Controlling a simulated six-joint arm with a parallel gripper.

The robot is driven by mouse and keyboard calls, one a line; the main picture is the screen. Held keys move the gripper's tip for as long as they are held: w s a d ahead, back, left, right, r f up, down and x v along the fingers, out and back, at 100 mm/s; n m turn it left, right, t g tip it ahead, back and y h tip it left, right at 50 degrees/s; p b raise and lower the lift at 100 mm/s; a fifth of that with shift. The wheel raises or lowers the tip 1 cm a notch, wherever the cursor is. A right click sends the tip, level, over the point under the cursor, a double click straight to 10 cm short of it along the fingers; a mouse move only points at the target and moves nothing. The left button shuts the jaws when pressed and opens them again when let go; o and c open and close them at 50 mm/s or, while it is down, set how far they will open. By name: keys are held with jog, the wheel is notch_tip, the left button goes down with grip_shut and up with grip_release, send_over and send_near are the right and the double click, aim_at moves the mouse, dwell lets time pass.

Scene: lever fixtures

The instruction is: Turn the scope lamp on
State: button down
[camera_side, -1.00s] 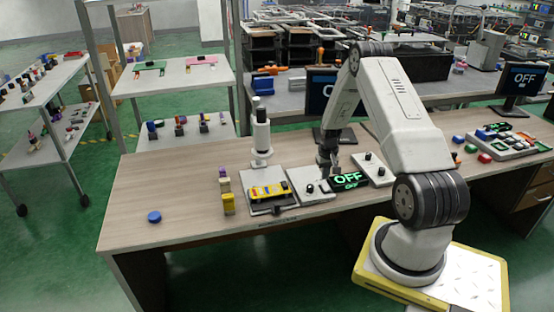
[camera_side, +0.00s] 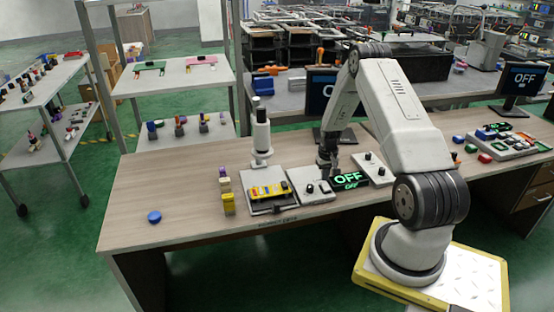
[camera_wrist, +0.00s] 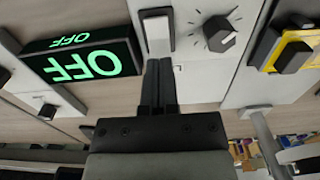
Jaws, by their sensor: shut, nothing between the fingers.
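The scope (camera_side: 261,140), a white upright instrument with a dark top, stands at the left of the fixtures in the side view. A sign beside the fixtures (camera_side: 349,179) reads OFF in green; it also shows upside down in the wrist view (camera_wrist: 85,62). A light panel (camera_side: 308,191) carries a white rocker switch in a dark frame (camera_wrist: 157,34) and a dark rotary knob (camera_wrist: 220,33). My gripper (camera_wrist: 158,64) is shut and empty, its fingertips close to the switch's near end. I cannot tell whether they touch. In the side view my gripper (camera_side: 326,173) is low over the panel.
A yellow-topped fixture (camera_side: 268,193) is left of the panel, and another pale fixture (camera_side: 373,169) is to its right. Yellow and purple blocks (camera_side: 227,203) and a blue disc (camera_side: 154,217) are farther left. The table's left part is mostly clear.

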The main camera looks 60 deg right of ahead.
aim_at(324, 183)
jog(key=shift+f, duration=0.95)
dwell(0.9)
jog(key=shift+r, duration=3.5)
